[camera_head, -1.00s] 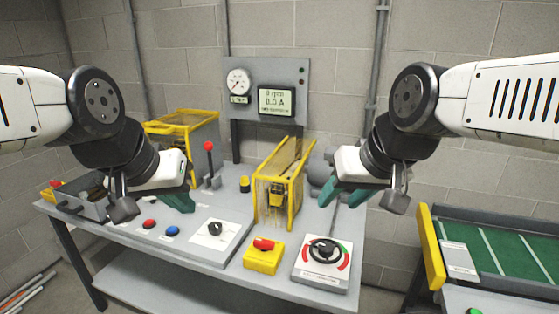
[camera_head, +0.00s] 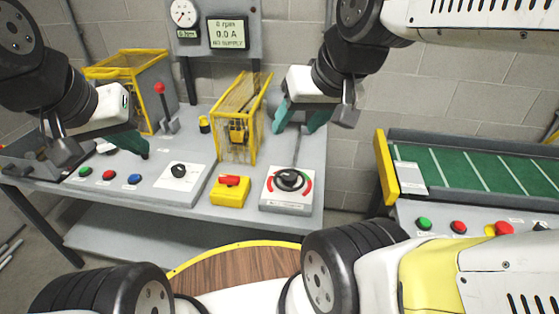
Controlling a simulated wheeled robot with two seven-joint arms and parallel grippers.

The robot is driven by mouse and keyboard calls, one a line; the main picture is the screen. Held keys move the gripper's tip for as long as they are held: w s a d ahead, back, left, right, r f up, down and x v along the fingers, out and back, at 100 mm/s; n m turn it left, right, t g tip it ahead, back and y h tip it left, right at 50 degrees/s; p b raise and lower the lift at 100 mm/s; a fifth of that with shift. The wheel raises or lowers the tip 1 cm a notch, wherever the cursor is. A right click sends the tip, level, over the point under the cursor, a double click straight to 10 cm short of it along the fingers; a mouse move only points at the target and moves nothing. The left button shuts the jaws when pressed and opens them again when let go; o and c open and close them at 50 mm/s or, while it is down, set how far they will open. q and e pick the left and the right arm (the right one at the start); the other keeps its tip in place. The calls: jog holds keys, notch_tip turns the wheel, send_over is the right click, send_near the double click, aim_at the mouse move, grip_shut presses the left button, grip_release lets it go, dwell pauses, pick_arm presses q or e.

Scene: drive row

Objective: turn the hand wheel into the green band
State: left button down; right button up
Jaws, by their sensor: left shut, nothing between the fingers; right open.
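The black hand wheel (camera_head: 289,179) sits on a white plate (camera_head: 287,201) at the front right corner of the grey bench. Red arcs flank it on the plate, and a small green band (camera_head: 296,171) shows at its upper right. My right gripper (camera_head: 298,128) is open and empty, above and behind the wheel, pointing down with teal fingers apart. My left gripper (camera_head: 143,152) is shut and empty over the left part of the bench, far from the wheel. Neither gripper touches the wheel.
A yellow box with a red switch (camera_head: 230,188) stands just left of the wheel plate. A yellow mesh guard (camera_head: 240,125) rises behind it. A red-knobbed lever (camera_head: 162,100) stands further left. A green conveyor (camera_head: 470,165) with a yellow end is at right.

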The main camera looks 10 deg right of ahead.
jog(key=o, duration=0.4)
jog(key=shift+w+f, duration=0.1)
jog(key=shift+w, duration=0.25)
jog(key=shift+c, duration=0.2)
jog(key=o, duration=0.5)
jog(key=w, duration=0.1)
jog(key=w+f+n, duration=0.1)
jog(key=w+g, duration=0.1)
jog(key=shift+w+d+f+n, duration=0.2)
jog(key=shift+d+f+n, duration=0.05)
jog(key=shift+d+n, duration=0.15)
jog(key=n+g+h, duration=0.2)
jog(key=n+g, duration=0.3)
jog(key=n, duration=0.3)
send_over(289, 175)
notch_tip(289, 175, down, 19)
jog(key=shift+s+f, duration=0.1)
jog(key=shift+f+n, duration=0.3)
jog(key=shift+f, duration=0.35)
notch_tip(289, 175, down, 7)
jog(key=shift+c, duration=0.2)
jog(key=c, duration=1)
